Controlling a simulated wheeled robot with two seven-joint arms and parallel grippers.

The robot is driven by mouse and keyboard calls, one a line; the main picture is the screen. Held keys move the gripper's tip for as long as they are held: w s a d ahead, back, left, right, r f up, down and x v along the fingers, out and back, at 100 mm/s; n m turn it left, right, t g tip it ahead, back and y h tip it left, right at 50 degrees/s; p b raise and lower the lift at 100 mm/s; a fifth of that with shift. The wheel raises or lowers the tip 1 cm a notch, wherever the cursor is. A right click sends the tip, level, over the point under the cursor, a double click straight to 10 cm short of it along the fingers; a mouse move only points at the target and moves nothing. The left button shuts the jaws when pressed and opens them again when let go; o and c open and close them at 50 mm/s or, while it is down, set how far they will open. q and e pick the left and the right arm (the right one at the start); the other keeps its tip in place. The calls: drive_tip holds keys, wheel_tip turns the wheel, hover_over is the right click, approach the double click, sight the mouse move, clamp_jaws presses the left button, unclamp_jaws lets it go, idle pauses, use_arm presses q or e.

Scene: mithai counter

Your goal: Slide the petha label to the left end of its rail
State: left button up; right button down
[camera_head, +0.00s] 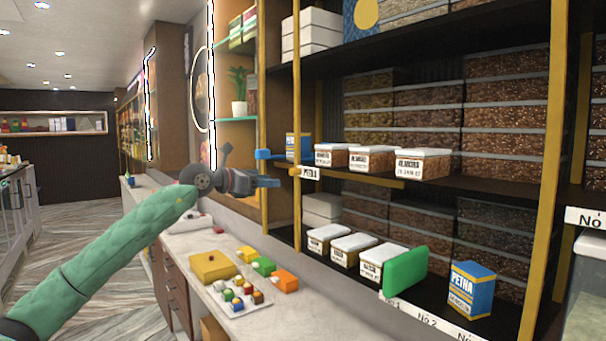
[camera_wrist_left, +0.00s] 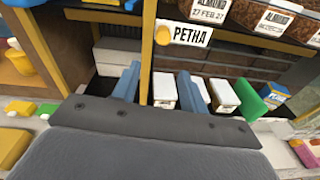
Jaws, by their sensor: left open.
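The petha label (camera_head: 311,172) is a small white tag with dark letters on the gold rail (camera_head: 370,178) along the middle shelf's front edge. It sits at the rail's left end, close to the gold upright post. In the left wrist view the label (camera_wrist_left: 191,35) is right beside a round gold knob (camera_wrist_left: 163,36). My left gripper (camera_head: 270,168) is open, with its blue fingers to the left of the label in the head view. In the wrist view its fingers (camera_wrist_left: 160,86) are spread and empty, below the label. My right gripper is not in view.
White-lidded sweet boxes (camera_head: 371,158) stand on the shelf above the rail. More boxes, a green block (camera_head: 405,271) and a blue petha box (camera_head: 470,288) are on the lower shelf. The counter holds a tray (camera_head: 250,303) of sweets. The gold post (camera_head: 297,110) stands close to the gripper.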

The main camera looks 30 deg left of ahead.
sight(290, 172)
use_arm(q)
drive_tip(key=w+d+n+p, duration=0.1)
drive_tip(key=w+n, duration=0.1)
drive_tip(key=n, duration=0.1)
drive_tip(key=w+d+r+n+t+p, duration=0.1)
drive_tip(key=w+n+p, duration=0.1)
drive_tip(key=n, duration=0.1)
drive_tip(key=w+d+r+n+p, duration=0.1)
drive_tip(key=w+n, duration=0.1)
drive_tip(key=n, duration=0.2)
drive_tip(key=shift+w+p, duration=0.25)
drive_tip(key=shift+p, duration=0.1)
drive_tip(key=shift+w+d+f, duration=0.15)
drive_tip(key=shift+w+d, duration=0.05)
drive_tip(key=shift+w, duration=0.2)
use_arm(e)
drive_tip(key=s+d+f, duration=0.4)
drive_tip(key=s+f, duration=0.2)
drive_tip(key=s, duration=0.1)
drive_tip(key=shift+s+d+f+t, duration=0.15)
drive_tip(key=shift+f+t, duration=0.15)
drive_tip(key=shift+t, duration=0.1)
use_arm(q)
drive_tip(key=shift+c, duration=0.2)
